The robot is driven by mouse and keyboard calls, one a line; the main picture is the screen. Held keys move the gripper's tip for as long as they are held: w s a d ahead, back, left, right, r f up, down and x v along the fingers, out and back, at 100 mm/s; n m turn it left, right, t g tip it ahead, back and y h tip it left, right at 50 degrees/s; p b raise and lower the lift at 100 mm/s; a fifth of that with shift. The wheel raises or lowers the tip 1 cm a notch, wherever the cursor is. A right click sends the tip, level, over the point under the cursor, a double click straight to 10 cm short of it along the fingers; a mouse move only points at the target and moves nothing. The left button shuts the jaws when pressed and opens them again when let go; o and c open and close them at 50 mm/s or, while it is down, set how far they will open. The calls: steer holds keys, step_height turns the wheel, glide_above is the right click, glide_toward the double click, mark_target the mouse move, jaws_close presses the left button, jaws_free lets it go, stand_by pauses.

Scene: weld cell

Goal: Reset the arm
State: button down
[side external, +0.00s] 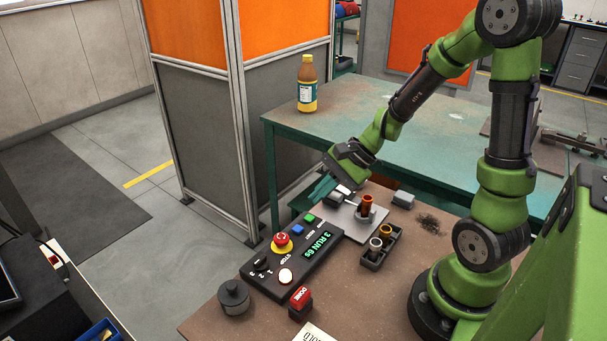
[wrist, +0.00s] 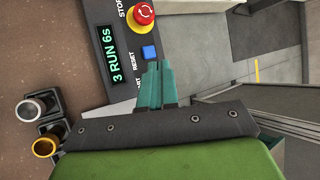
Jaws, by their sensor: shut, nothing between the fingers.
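My green arm ends in a grey gripper whose teal fingers (side external: 321,188) are together with nothing between them. They hang over the far end of a black control panel (side external: 262,281), and their height above it is hard to judge. The blue button (side external: 297,228) and a green button (side external: 310,218) show in the side view; the fingers hide the green one in the wrist view. The display (side external: 314,248) reads "3 RUN 6s".
A red stop button (side external: 282,239), a dial (side external: 261,264) and a white button (side external: 286,276) share the panel. A red DONE button (side external: 300,298) and grey pot (side external: 233,297) stand nearby. A fixture plate (side external: 345,219) and a cup tray (side external: 373,263) lie right. A bottle (side external: 307,85) stands behind.

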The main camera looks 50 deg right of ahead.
steer(key=s+a+r+n+h, duration=0.2)
steer(key=s+a+r+n, duration=0.1)
steer(key=r+n, duration=0.3)
steer(key=s+a+r+n+t+h, duration=0.1)
steer(key=s+a+r+n+h, duration=0.1)
steer(key=s+r+n, duration=0.4)
step_height(320, 180, up, 3)
steer(key=shift+s+a+f+n+t, duration=0.2)
steer(key=shift+a+n+t, duration=0.1)
steer(key=shift+a+n, duration=0.3)
